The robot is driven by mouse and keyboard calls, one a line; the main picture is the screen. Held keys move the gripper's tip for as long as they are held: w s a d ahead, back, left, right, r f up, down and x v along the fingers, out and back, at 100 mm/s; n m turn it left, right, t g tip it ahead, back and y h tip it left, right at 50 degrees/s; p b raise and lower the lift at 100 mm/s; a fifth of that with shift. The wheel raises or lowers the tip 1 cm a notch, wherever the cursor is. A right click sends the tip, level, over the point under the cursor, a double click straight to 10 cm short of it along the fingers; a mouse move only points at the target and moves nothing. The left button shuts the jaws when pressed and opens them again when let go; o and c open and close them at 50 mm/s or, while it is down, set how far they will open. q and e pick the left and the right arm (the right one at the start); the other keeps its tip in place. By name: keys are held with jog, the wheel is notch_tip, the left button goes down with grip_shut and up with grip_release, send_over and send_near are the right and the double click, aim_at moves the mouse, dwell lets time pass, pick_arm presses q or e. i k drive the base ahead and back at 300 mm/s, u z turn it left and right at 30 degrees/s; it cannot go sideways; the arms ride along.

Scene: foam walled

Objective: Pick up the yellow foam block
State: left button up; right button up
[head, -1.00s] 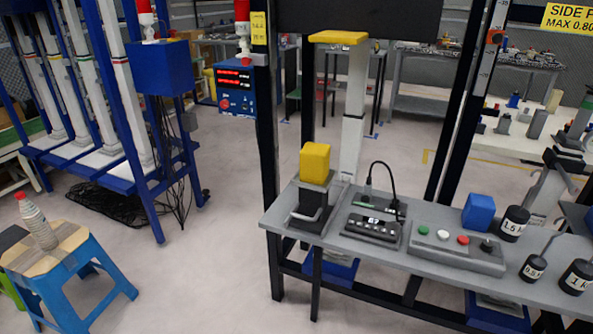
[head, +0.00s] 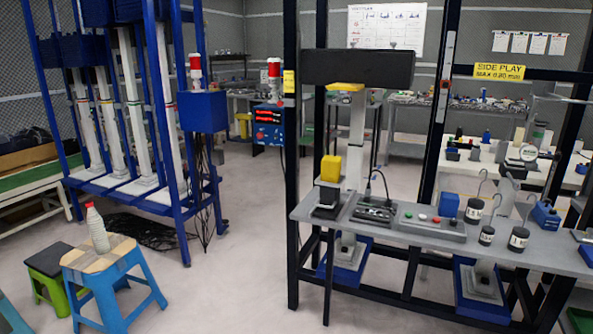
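A yellow foam block (head: 331,168) sits upright on a small black and grey stand (head: 327,199) at the left end of the grey workbench (head: 400,241). It is to the right of a dark frame post. Another flat yellow piece (head: 345,87) lies higher up, on top of a white column under a black beam. Neither of my grippers shows in the head view.
A blue block (head: 448,205), a button panel (head: 432,223), a black device (head: 373,212) and several black weights (head: 518,239) stand on the workbench. A blue stool (head: 112,283) with a bottle (head: 97,230) stands at left. Floor between is clear.

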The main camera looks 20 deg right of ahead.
aim_at(331, 168)
jog(key=u, duration=0.65)
jog(key=i, duration=2)
jog(key=z, duration=0.85)
